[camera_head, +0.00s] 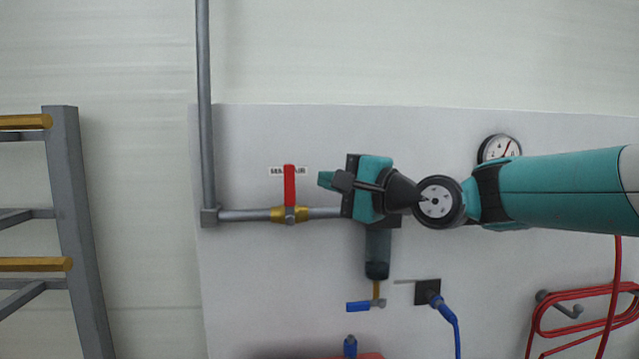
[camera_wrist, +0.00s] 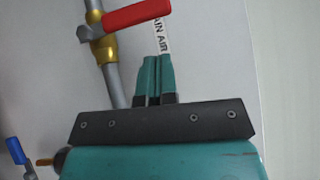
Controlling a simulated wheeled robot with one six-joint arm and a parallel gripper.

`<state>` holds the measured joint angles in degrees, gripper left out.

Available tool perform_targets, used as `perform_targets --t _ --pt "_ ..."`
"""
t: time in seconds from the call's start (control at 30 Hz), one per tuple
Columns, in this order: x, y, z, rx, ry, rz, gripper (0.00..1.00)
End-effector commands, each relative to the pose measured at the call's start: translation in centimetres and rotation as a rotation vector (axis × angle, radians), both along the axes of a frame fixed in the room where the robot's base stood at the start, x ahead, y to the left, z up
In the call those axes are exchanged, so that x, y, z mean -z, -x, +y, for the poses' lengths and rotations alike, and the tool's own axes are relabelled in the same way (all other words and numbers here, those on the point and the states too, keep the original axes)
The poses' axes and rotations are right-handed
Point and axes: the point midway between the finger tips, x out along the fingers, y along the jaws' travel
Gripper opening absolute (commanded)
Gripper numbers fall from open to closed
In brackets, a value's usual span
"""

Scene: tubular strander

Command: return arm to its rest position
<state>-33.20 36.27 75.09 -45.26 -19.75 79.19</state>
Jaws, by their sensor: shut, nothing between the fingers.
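My teal and black arm reaches in from the right in the head view. Its gripper (camera_head: 326,180) is in front of the panel, just right of the red valve handle (camera_head: 290,186). In the wrist view the two teal fingers of my gripper (camera_wrist: 158,75) lie together, shut and empty. The red handle (camera_wrist: 137,16) and its brass valve body (camera_wrist: 104,46) show to their upper left, apart from the fingers. The handle points up from the pipe in the head view. My wrist hides part of the pipe and fittings behind it.
A grey pipe (camera_head: 206,110) runs down and then right along the panel. A filter bowl (camera_head: 377,250) with a small blue-handled valve (camera_head: 358,306) hangs below my wrist. A gauge (camera_head: 499,149) and a coiled red hose (camera_head: 540,325) are at the right. A rack (camera_head: 75,220) stands left.

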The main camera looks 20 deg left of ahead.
Motion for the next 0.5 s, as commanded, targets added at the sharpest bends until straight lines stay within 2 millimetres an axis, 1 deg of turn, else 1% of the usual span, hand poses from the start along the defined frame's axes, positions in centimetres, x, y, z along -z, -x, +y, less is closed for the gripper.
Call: perform_targets --t 0.03,0.1,0.2,0.3,0.4,0.5 --pt "0.3 -0.3 -1.0 0.001 0.001 -0.001 0.00" --pt "0.5 0.4 -2.7 -0.001 0.000 -0.002 0.00" --pt "0.5 0.9 -5.3 0.003 0.001 -0.002 0.00" --pt "0.4 1.3 -7.4 0.006 0.001 0.000 0.00" --pt "0.3 1.7 -9.0 0.006 0.001 0.000 0.00" --pt "0.2 2.0 -10.0 0.005 0.001 -0.001 0.00"
